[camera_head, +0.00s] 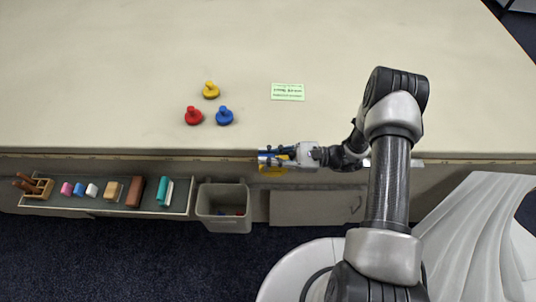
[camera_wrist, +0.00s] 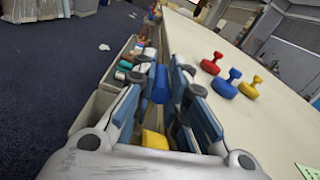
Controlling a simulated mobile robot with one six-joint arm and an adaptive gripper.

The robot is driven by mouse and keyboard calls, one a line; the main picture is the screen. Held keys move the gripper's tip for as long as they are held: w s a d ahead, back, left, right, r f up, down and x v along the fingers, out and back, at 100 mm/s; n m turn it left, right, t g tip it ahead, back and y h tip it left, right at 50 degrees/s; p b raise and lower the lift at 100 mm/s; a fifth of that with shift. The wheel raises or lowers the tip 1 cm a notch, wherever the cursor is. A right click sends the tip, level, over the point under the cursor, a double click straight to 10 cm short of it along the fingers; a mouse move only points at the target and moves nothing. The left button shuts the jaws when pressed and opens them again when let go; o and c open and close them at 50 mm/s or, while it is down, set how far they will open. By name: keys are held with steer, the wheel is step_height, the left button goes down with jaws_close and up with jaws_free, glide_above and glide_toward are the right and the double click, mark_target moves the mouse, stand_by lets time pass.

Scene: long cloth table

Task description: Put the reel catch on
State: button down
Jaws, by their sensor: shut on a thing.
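My gripper (camera_head: 266,158) is at the table's front edge, its fingers pointing left. In the wrist view a blue rounded piece (camera_wrist: 161,84) sits between the fingertips (camera_wrist: 161,72), and the fingers are closed on it. A yellow part (camera_wrist: 154,140) shows between the fingers nearer the palm. In the head view the yellow part (camera_head: 275,169) shows just below the gripper, against the table front. The blue piece may be the reel catch; the fingers hide most of it, and I cannot tell its position on the reel.
Yellow (camera_head: 211,90), red (camera_head: 193,116) and blue (camera_head: 225,116) knobbed pieces stand on the cloth table (camera_head: 400,40). A green card (camera_head: 288,92) lies to their right. Below the edge are a shelf (camera_head: 103,203) of small items and a grey bin (camera_head: 222,222).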

stand_by(0.4)
steer(key=s+f+n+b, duration=0.6)
steer(key=s+n, duration=0.2)
steer(key=n, duration=0.1)
steer(key=shift+a, duration=0.15)
stand_by(0.7)
steer(key=shift+s, duration=0.1)
stand_by(0.3)
steer(key=c, duration=1.6)
jaws_free()
steer(key=shift+r, duration=0.1)
steer(key=shift+o, duration=0.2)
steer(key=shift+n, duration=0.3)
steer(key=d, duration=1.2)
steer(key=shift+s, duration=0.1)
